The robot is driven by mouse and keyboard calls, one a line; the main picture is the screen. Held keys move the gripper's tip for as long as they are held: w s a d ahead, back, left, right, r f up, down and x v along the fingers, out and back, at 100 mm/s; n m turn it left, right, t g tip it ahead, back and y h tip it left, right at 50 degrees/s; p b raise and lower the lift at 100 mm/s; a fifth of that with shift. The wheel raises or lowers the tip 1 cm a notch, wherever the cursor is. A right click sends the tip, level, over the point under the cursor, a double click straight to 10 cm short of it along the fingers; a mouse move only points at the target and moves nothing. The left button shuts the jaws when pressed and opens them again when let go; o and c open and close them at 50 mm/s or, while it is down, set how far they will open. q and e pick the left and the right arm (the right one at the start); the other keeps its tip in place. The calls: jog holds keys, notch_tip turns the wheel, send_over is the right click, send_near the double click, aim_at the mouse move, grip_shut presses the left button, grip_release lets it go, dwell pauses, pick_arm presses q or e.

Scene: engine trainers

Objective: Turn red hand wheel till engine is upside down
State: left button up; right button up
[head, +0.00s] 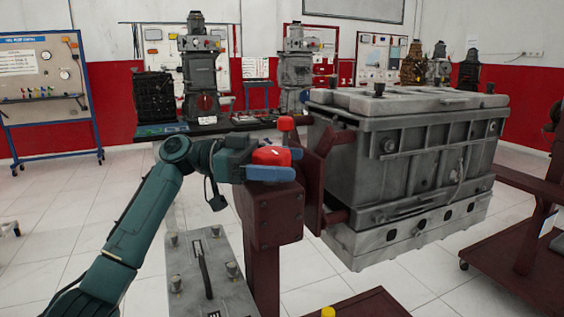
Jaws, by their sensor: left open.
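The red hand wheel (271,155) is at the left end of the dark red engine stand (275,215), only partly visible. A small red knob (286,123) stands up just behind it. My left gripper (283,164) is open, with its blue fingers on either side of the red part; I cannot tell whether they touch it. The large grey engine block (410,150) is held on the stand to the right of the wheel. It sits roughly level, with a flat lid-like face on top and a lighter grey section underneath. My right gripper is not in view.
A grey panel with several knobs (210,275) lies low in front of the stand. Another dark red frame (525,235) stands at the right. Other engines (200,75) and display boards (45,70) line the back. White floor shows at the left.

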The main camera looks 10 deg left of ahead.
pick_arm(q)
jog(key=a, duration=1.3)
jog(key=shift+a, duration=0.1)
